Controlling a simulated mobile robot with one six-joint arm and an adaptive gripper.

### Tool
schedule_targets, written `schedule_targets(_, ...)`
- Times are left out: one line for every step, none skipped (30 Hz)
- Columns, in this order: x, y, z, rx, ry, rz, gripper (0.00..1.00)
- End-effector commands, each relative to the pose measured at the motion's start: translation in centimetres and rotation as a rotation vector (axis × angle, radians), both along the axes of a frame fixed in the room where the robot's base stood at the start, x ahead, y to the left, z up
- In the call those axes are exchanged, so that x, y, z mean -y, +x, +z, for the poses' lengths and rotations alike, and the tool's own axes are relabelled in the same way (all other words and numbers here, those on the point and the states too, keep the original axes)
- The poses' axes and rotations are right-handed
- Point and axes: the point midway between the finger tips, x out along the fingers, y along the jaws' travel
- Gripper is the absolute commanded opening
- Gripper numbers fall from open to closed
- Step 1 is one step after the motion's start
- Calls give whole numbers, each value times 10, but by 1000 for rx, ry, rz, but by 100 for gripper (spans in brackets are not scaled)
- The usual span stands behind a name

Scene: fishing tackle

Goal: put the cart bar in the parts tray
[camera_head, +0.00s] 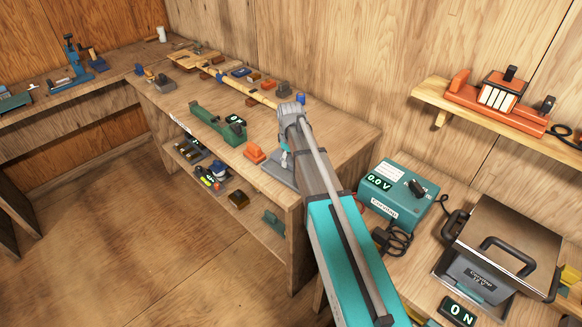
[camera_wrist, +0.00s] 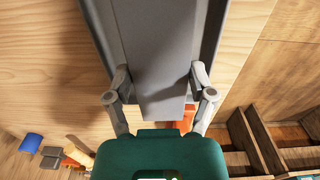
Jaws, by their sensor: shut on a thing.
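My gripper (camera_wrist: 160,76) is shut on a long grey bar (camera_wrist: 158,40), which I take to be the cart bar. In the wrist view one finger lies along each side of it. A wider dark grey tray with raised edges (camera_wrist: 94,22), seemingly the parts tray, shows behind the bar on both sides. In the head view my gripper (camera_head: 285,154) is over the right end of the long workbench, and the grey tray (camera_head: 283,177) shows partly beneath it. My arm hides most of the tray and the bar there. I cannot tell whether the bar touches the tray.
An orange block (camera_head: 254,152) and a green tool (camera_head: 217,124) are on the workbench left of my gripper. A long rod (camera_head: 240,87) lies behind. A teal power box (camera_head: 397,193) and a metal press (camera_head: 500,245) stand on the right-hand bench.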

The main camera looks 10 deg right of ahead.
Motion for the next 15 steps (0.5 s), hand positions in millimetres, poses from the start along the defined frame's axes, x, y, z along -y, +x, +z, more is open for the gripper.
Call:
schedule_targets(2, 3, -7, 0, 0, -1, 10)
schedule_targets(3, 4, -10, 0, 0, -1, 10)
schedule_targets(3, 3, -13, 0, 0, -1, 10)
schedule_targets(3, 3, -16, 0, 0, -1, 10)
schedule_targets(3, 2, -19, 0, 0, -1, 10)
schedule_targets(3, 2, -22, 0, 0, -1, 10)
schedule_targets(3, 2, -25, 0, 0, -1, 10)
schedule_targets(3, 2, -27, 0, 0, -1, 10)
schedule_targets(3, 2, -29, 0, 0, -1, 10)
schedule_targets(3, 2, -31, 0, 0, -1, 10)
schedule_targets(3, 2, -32, 0, 0, -1, 10)
schedule_targets(3, 2, -34, 0, 0, -1, 10)
schedule_targets(3, 2, -34, 0, 0, -1, 10)
schedule_targets(3, 2, -35, 0, 0, -1, 10)
schedule_targets(3, 2, -35, 0, 0, -1, 10)
